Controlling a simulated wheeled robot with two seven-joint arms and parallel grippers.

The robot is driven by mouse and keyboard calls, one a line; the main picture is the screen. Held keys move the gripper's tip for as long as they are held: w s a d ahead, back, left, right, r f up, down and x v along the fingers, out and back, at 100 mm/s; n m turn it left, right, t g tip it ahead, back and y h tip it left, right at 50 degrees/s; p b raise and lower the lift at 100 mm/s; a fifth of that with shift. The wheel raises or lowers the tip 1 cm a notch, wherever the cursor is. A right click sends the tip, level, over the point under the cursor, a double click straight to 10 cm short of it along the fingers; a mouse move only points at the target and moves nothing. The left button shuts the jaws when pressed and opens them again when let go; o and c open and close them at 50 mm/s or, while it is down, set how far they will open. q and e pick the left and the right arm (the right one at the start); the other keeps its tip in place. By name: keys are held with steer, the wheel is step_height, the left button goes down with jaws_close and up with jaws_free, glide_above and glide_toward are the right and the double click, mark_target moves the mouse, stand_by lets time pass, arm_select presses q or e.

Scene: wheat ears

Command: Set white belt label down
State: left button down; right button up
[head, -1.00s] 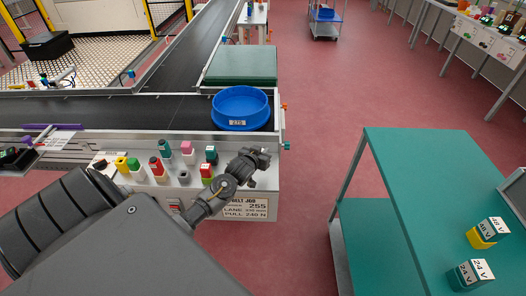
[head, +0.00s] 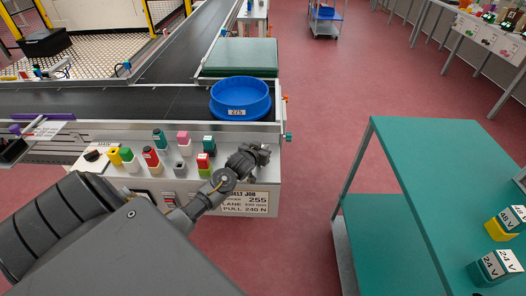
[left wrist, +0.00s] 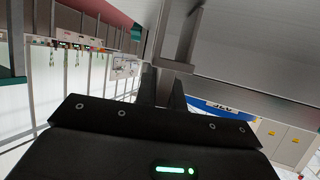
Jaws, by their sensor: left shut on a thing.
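My right gripper is out of view.
A blue tub (head: 240,98) marked 275 stands on the conveyor belt (head: 120,98). Several coloured buttons and blocks line the conveyor's front. A teal table (head: 430,160) with yellow and teal blocks stands at the right. Red floor (head: 320,110) lies open between.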

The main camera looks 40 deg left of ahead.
arm_select(q)
steer(key=shift+f, duration=0.2)
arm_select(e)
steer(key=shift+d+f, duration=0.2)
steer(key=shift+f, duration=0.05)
arm_select(q)
steer(key=shift+f, duration=0.2)
steer(key=c, duration=1.5)
jaws_free()
steer(key=shift+r, duration=0.1)
steer(key=v, duration=1.2)
steer(key=shift+d+r+p, duration=0.15)
steer(key=shift+r+p, duration=0.1)
steer(key=shift+p, duration=0.1)
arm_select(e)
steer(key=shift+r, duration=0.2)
arm_select(q)
steer(key=shift+r, duration=0.1)
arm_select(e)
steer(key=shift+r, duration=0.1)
